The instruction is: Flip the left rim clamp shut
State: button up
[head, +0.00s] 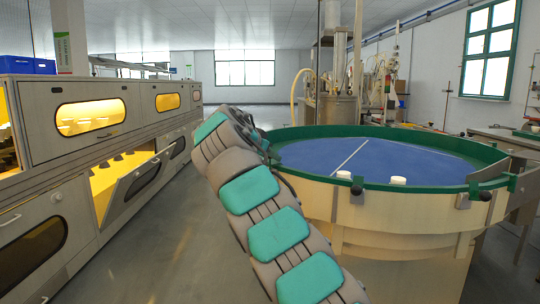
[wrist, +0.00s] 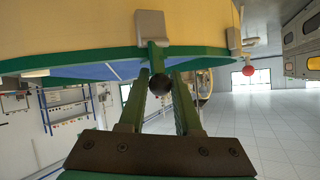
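In the wrist view a rim clamp with a round black knob (wrist: 158,84) on a green lever sits on the green rim, below a grey block (wrist: 150,24). My gripper (wrist: 159,77) is open, its two fingers on either side of the knob with gaps visible. I cannot tell whether this clamp is the left one. In the head view one clamp with a black knob (head: 357,186) is at the near rim and another (head: 486,195) is at the right. My arm hides the table's left rim, and my gripper is not visible there.
The round table has a blue top (head: 390,160) and green rim, with white caps (head: 343,174) (head: 398,180) near its front edge. A red knob (wrist: 248,70) shows in the wrist view. A cabinet row (head: 95,130) with an open hatch stands left; floor between is clear.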

jog(key=o, duration=0.4)
jog(key=v, duration=0.7)
jog(key=shift+s+a+r, duration=0.1)
jog(key=shift+s+r, duration=0.15)
jog(key=shift+s, duration=0.05)
